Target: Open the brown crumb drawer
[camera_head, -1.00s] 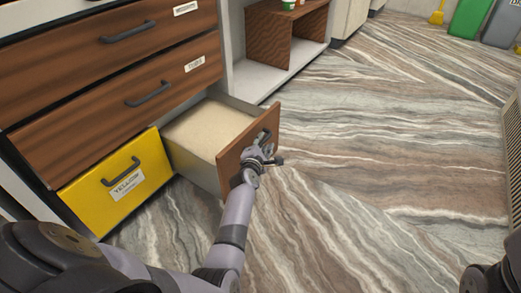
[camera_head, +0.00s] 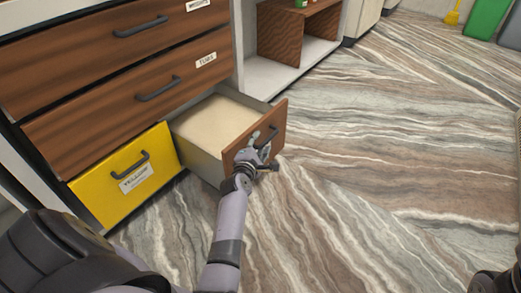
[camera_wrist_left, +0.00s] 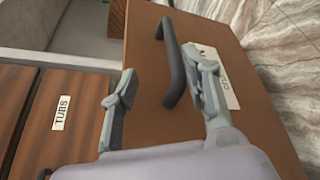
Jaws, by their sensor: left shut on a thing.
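The brown crumb drawer (camera_head: 277,124) is at the bottom right of the cabinet in the head view. It stands well pulled out, with its pale, sand-coloured inside showing. My left gripper (camera_head: 258,158) is at its front panel, shut on the dark bar handle (camera_head: 267,138). In the left wrist view, the handle (camera_wrist_left: 172,62) lies between the fingers of my left gripper (camera_wrist_left: 163,92), against the brown front (camera_wrist_left: 150,120). A pale label there is partly hidden by a finger.
A closed yellow drawer (camera_head: 128,172) is left of the open one. Closed brown drawers, one labelled TUBS (camera_head: 130,95), are above. An open shelf unit (camera_head: 318,55) stands behind the open drawer. The marbled floor (camera_head: 400,150) in front and to the right is clear.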

